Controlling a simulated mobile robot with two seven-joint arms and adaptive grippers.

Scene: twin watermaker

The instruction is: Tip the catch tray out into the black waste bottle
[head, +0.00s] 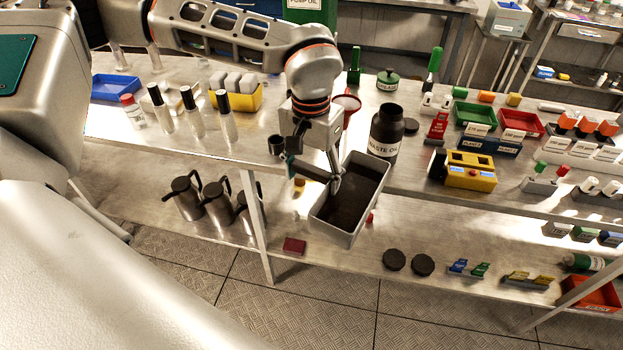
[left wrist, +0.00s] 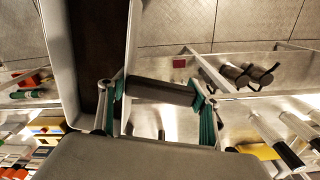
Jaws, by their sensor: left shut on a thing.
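The catch tray (head: 334,234) is a pale grey rectangular tray with a dark inside. It hangs in the air in front of the bench edge, slightly tilted in the picture. My left gripper (head: 318,178) is shut on a dark grip bar at the tray's left side. The left wrist view shows this bar (left wrist: 160,92) between the two teal finger pads, with the tray wall (left wrist: 62,60) beside it. The black waste bottle (head: 387,135), labelled WASTE OIL, stands upright and open on the bench, just behind and right of the tray. My right gripper is not in view.
A red funnel (head: 346,103) is behind the gripper. Clear bottles with black tops (head: 192,112) stand to the left. Metal jugs (head: 217,203) are on the lower shelf. A yellow device (head: 470,172) sits to the right.

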